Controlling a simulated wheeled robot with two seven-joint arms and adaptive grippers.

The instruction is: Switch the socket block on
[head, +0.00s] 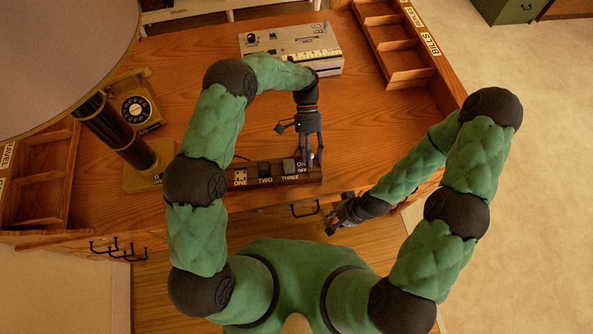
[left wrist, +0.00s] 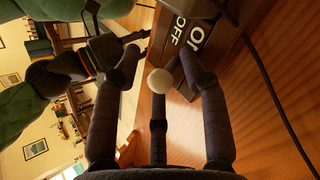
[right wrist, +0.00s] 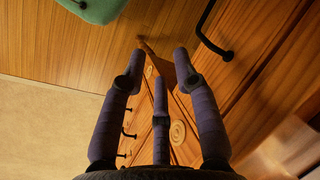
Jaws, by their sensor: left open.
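The dark socket block (head: 252,183) lies at the desk's front edge, with labels ONE, TWO and THREE and an ON/OFF label at its right end. In the left wrist view the ON/OFF label (left wrist: 190,37) is large, just beyond my fingertips. A round white knob (left wrist: 174,84) shows between those fingers; its base is hidden. My left gripper (head: 314,160) is open, pointing down over the block's right end. Contact with the knob cannot be told. My right gripper (head: 333,222) is low in front of the desk edge; its fingers (right wrist: 158,66) are apart and empty.
A telephone (head: 137,108) and a lamp (head: 118,130) stand at the left. A pale box-like device (head: 290,45) sits at the back, with a sorting tray (head: 408,77) at the right. A dark cable (left wrist: 270,75) runs beside the block. The desk's middle is clear.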

